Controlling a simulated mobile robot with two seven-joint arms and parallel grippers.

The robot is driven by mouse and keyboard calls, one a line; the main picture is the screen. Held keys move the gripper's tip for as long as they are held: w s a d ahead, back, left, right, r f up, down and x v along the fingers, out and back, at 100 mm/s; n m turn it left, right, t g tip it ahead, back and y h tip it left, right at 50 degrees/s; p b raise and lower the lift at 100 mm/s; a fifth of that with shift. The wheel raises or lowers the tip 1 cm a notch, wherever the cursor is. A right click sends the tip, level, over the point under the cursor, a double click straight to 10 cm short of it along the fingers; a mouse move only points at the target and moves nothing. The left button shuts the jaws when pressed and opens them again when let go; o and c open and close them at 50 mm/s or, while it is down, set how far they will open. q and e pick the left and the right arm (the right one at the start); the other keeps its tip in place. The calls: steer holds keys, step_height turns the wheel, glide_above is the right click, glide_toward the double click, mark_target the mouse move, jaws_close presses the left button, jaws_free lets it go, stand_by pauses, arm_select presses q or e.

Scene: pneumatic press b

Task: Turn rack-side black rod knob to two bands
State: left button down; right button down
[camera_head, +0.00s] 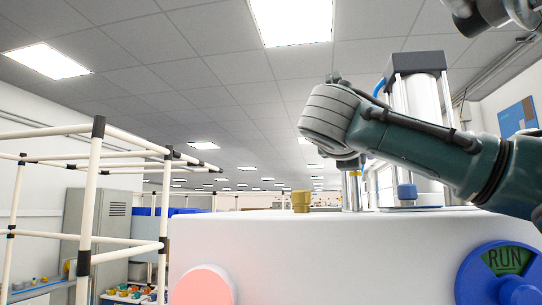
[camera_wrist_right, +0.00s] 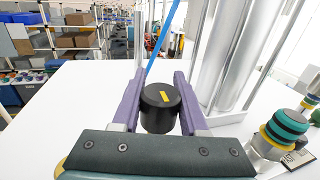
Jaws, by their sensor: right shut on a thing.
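In the right wrist view, a black round knob (camera_wrist_right: 160,107) with a short yellow mark on its top stands between the two purple fingers of my right gripper (camera_wrist_right: 159,84). The gripper is shut on the knob, one finger on each side. The knob's side is mostly hidden, and I see no bands on it. In the head view my right arm comes in from the right and its wrist is over the white press top (camera_head: 260,225). The knob cannot be made out there. My left gripper is not in view.
A tall metal cylinder (camera_wrist_right: 224,50) and a blue hose (camera_wrist_right: 166,35) stand close to the gripper. A teal-and-yellow banded knob (camera_wrist_right: 285,128) is at right. A brass-coloured block (camera_head: 301,201) sits on the press top. A blue RUN dial (camera_head: 470,285) and pink button (camera_head: 204,288) are in front.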

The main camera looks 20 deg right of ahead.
steer(key=shift+r, duration=0.15)
steer(key=shift+c, duration=2.2)
jaws_free()
steer(key=v, duration=1)
